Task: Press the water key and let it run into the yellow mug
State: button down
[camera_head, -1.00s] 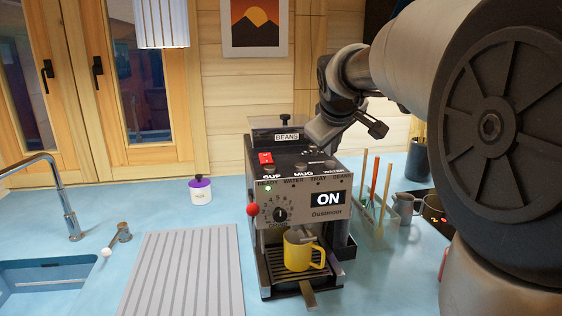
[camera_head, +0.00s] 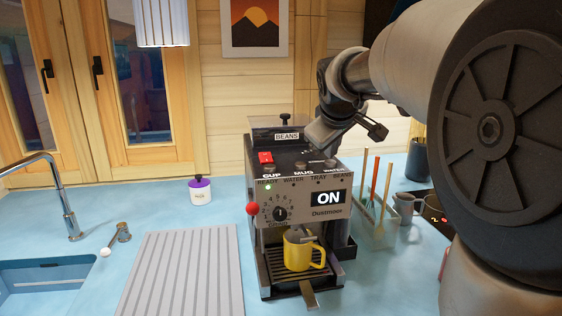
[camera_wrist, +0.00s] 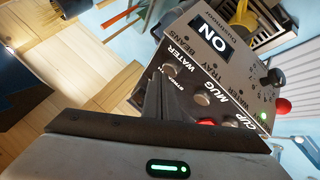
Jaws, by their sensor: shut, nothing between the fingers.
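The coffee machine (camera_head: 284,205) stands on the counter with its display reading ON. The yellow mug (camera_head: 297,254) stands upright on its drip grate under the spout; no stream into it can be made out. Part of the mug shows in the wrist view (camera_wrist: 243,14). My gripper (camera_head: 319,146) is shut and empty, pointing down at the right of the machine's top. In the wrist view the shut fingertips (camera_wrist: 158,78) are right beside the round water key (camera_wrist: 170,70), by the WATER label. I cannot tell whether they touch it. The mug key (camera_wrist: 202,99) is alongside.
A red switch (camera_head: 265,157) and a red-knobbed lever (camera_head: 252,208) are on the machine's left. A utensil holder (camera_head: 375,232) and grey pitcher (camera_head: 405,207) stand at the right. A ribbed drainboard (camera_head: 188,275) and the sink (camera_head: 45,280) lie left. A purple-lidded jar (camera_head: 200,191) stands behind.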

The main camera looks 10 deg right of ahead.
aim_at(330, 163)
jog(key=shift+f+b, duration=0.5)
jog(key=shift+f, duration=0.1)
dwell(0.6)
jog(key=shift+r, duration=0.1)
jog(key=shift+r+p, duration=0.85)
jog(key=shift+r, duration=0.1)
notch_tip(330, 163, up, 5)
jog(key=p, duration=0.4)
dwell(0.5)
